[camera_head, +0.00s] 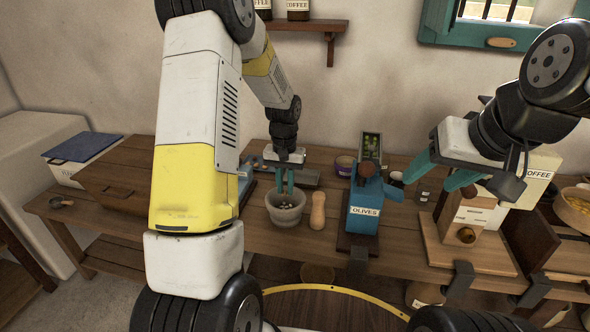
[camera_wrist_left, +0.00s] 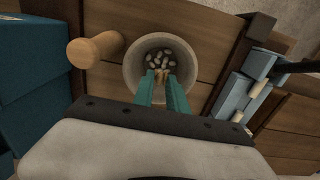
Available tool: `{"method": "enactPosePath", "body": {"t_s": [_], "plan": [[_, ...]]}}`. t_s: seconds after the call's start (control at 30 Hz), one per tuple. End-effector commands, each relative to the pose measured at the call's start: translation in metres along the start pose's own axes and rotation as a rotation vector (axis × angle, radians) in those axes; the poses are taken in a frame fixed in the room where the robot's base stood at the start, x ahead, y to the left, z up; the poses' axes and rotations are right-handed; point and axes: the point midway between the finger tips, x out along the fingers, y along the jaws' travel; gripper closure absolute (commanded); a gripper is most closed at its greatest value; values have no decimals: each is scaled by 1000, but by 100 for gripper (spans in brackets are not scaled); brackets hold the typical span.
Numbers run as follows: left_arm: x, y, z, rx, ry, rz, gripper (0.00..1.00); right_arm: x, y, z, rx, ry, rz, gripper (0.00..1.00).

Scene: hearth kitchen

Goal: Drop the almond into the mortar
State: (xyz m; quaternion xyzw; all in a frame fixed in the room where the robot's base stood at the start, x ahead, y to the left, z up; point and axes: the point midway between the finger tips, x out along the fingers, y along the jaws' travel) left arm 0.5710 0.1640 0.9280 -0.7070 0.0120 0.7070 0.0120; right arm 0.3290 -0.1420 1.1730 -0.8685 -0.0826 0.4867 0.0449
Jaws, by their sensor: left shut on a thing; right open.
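The mortar (camera_head: 285,212) is a grey stone bowl on the wooden bench. It also shows in the left wrist view (camera_wrist_left: 134,62), with several pale almonds (camera_wrist_left: 161,58) lying inside. My left gripper (camera_head: 285,188) points down over the mortar, its teal fingertips at or just inside the bowl's mouth. In the left wrist view its fingers (camera_wrist_left: 161,80) are shut on a small brown almond (camera_wrist_left: 161,75) above the bowl's contents. My right gripper (camera_head: 444,174) is open and empty at the right, above the bench and apart from the mortar.
A wooden pestle (camera_head: 318,211) stands just right of the mortar. A wooden machine (camera_head: 462,222) stands below my right gripper. A brown wooden box (camera_head: 125,188) is at the left. A shelf (camera_head: 310,25) hangs on the wall.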

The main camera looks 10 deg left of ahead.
Motion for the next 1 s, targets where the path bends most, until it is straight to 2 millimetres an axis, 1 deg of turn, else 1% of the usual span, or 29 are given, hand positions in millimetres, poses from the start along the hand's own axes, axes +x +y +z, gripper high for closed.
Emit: {"method": "enactPosePath", "body": {"t_s": [0.2,0.47,0.5,0.57,0.6,0.63,1.0], "plan": [[7,0,0,0,-1,0,98,0,0,0,0,0,0,42],[8,0,0,0,0,0,98,0,0,0,0,0,0,42],[8,0,0,0,0,0,78,0,0,0,0,0,0,42],[8,0,0,0,0,0,67,0,0,0,0,0,0,42],[8,0,0,0,0,0,59,0,0,0,0,0,0,42],[8,0,0,0,0,0,57,0,0,0,0,0,0,42],[8,0,0,0,0,0,57,0,0,0,0,0,0,42]]}}
